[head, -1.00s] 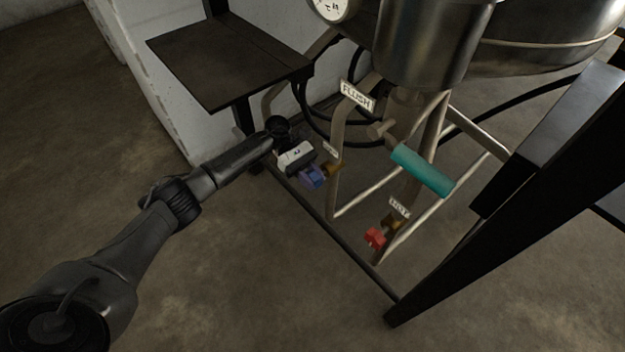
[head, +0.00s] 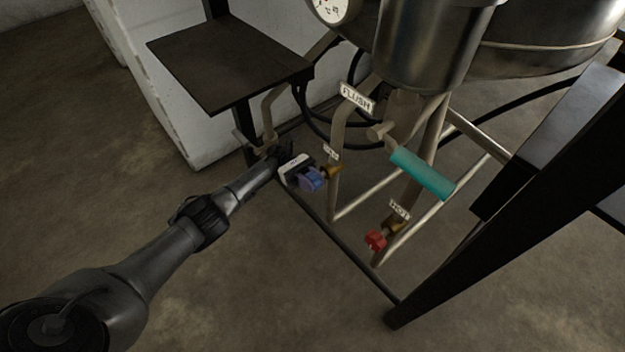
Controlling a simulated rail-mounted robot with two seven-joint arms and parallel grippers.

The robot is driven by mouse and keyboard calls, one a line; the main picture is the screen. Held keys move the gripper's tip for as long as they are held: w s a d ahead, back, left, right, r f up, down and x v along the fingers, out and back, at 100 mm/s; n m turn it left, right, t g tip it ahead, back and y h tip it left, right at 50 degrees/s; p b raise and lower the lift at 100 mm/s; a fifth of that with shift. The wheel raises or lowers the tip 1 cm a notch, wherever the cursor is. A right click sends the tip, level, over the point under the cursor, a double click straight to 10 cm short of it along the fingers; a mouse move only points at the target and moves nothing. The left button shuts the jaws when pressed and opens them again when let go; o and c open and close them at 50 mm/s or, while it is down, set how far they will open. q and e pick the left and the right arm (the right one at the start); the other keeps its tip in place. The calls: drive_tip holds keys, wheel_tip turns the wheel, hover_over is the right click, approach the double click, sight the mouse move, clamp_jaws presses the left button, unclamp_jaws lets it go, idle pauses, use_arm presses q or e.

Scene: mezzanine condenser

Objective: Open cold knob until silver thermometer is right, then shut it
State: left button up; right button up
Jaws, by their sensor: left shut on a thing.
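The cold knob (head: 311,179) is blue and sits on a brass valve stem on a thin pipe at the lower middle of the head view. A small label (head: 331,152) above it is too small to read for certain. My left gripper (head: 301,174) reaches in from the left and is shut on the blue knob; its fingers hide part of the knob. A round white dial (head: 331,8) with a silver rim is cut off by the top edge, and its needle cannot be read. My right gripper is not in view.
A red knob (head: 376,240) under a HOT label (head: 399,209) is to the lower right. A teal handle (head: 422,174) sticks out near the FLUSH label (head: 357,98). A steel vessel (head: 430,50) hangs above. A dark shelf (head: 228,64) and black frame legs (head: 520,190) stand at the sides.

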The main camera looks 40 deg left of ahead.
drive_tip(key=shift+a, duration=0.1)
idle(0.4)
use_arm(q)
drive_tip(key=o, duration=0.6)
drive_tip(key=shift+c, duration=0.2)
drive_tip(key=o, duration=0.4)
drive_tip(key=shift+c, duration=0.2)
